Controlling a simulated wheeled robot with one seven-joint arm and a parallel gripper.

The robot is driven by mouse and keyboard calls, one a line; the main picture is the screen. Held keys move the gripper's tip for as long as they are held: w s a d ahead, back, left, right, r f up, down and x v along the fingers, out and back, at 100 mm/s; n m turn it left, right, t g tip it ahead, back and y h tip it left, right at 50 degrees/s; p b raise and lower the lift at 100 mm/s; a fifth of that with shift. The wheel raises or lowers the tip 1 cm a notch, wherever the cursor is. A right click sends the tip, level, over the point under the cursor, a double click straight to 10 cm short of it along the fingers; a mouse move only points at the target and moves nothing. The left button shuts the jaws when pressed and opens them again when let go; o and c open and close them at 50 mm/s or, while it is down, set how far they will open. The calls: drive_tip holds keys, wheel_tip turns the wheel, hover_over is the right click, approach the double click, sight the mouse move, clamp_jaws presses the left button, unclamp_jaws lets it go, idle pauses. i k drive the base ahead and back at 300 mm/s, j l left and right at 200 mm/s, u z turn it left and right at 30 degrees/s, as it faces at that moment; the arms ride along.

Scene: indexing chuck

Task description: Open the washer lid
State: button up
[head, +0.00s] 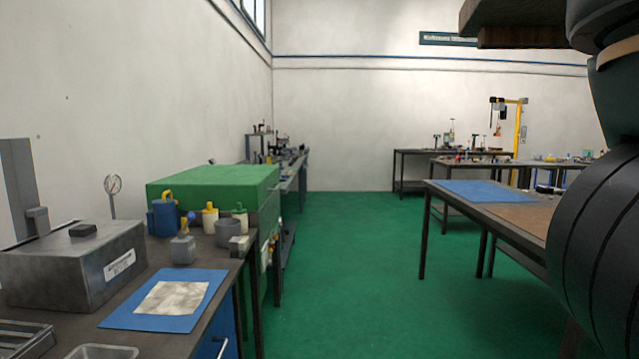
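A grey metal box (75,265) with a flat closed top and a small black block or knob (83,230) on it stands on the left bench. Its white front label is too small to read. Behind it is a larger cabinet with a thick green top (213,183), which looks closed. I cannot tell for certain which of the two is the washer. My arm's dark links fill the right edge of the head view, well apart from both. My gripper is not in view.
The left bench (215,318) holds a blue mat (118,317) with a pale sheet, a blue can (164,218), small bottles, a grey pot (228,233) and a gauge (113,185). A table with a blue mat (480,190) stands right. The green floor (345,270) between is clear.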

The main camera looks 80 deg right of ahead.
sight(225, 186)
drive_tip(key=z, duration=1.65)
drive_tip(key=i+l, duration=0.2)
drive_tip(key=i, duration=0.6)
drive_tip(key=i+l+z, duration=0.1)
drive_tip(key=i+l, duration=0.15)
drive_tip(key=i, duration=0.55)
drive_tip(key=i+l, duration=0.15)
drive_tip(key=i, duration=0.65)
drive_tip(key=i+l+z, duration=0.1)
drive_tip(key=i, duration=0.65)
